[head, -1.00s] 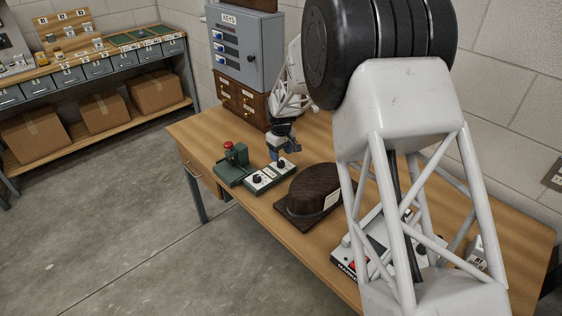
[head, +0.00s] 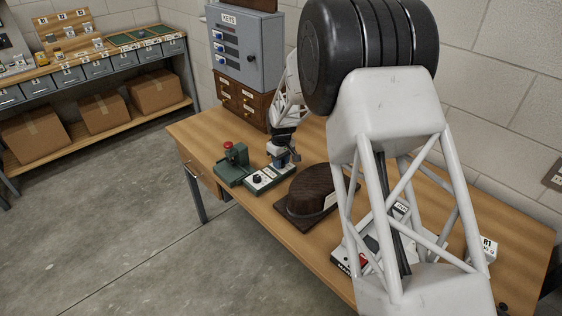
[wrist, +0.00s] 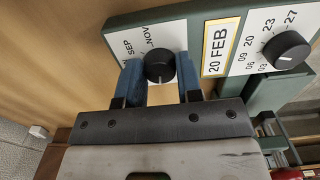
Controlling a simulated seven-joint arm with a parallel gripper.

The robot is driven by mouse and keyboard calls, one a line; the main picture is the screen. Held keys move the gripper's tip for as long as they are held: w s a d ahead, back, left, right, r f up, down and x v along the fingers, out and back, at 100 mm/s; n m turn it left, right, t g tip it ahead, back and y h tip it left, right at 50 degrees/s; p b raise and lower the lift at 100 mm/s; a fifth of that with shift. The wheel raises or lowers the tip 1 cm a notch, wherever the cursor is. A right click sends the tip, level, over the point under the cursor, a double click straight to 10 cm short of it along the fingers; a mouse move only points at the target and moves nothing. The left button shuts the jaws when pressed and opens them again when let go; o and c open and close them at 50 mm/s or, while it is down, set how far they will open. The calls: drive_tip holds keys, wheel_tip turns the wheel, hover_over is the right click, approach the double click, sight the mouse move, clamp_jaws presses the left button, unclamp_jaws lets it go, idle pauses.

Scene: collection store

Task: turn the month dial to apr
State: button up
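The month dial (wrist: 160,66) is a black round knob on a white face; SEP and NOV show beside it in the wrist view. The window plate (wrist: 221,45) reads 20 FEB. My gripper's blue fingers (wrist: 160,80) stand on either side of the month knob, very close to its edges; I cannot tell whether they press on it. The knob's white mark points toward my palm. In the head view my gripper (head: 283,160) is down at the far end of the green date stamp panel (head: 268,176), with that knob hidden.
The day dial (wrist: 287,49) is a second black knob on the same panel; it also shows in the head view (head: 257,180). A green device with a red knob (head: 229,147) stands left of the panel. A dark brown oval block (head: 312,188) stands close on its right.

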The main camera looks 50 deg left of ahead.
drive_tip(key=shift+c, duration=1.2)
drive_tip(key=shift+m, duration=0.4)
drive_tip(key=m, duration=0.3)
drive_tip(key=shift+m, duration=2)
drive_tip(key=o, duration=0.9)
